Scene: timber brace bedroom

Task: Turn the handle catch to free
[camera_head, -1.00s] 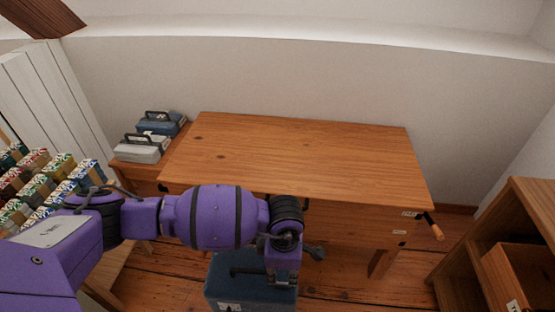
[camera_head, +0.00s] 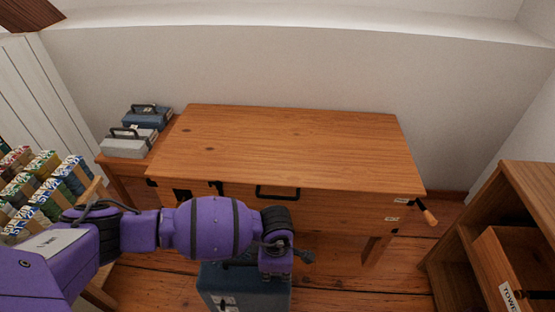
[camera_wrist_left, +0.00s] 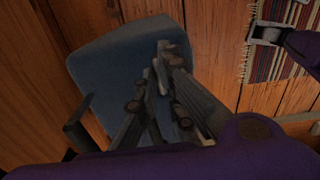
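A lever with an orange wooden grip (camera_head: 427,214), which looks like the handle catch, sticks out at the right front corner of the wooden desk (camera_head: 300,140). The grip slants down to the right. Two small white labels (camera_head: 391,218) sit beside it on the desk front, too small to read. My left gripper (camera_wrist_left: 162,68) points down over a blue case (camera_wrist_left: 100,62) on the floor, well left of the lever.
A black drawer handle (camera_head: 278,193) is on the desk front. Grey and blue toolboxes (camera_head: 128,146) stand at the left. A wooden shelf unit (camera_head: 510,190) stands at the right, with open floor between it and the desk. A striped rug (camera_wrist_left: 280,40) lies beside the blue case.

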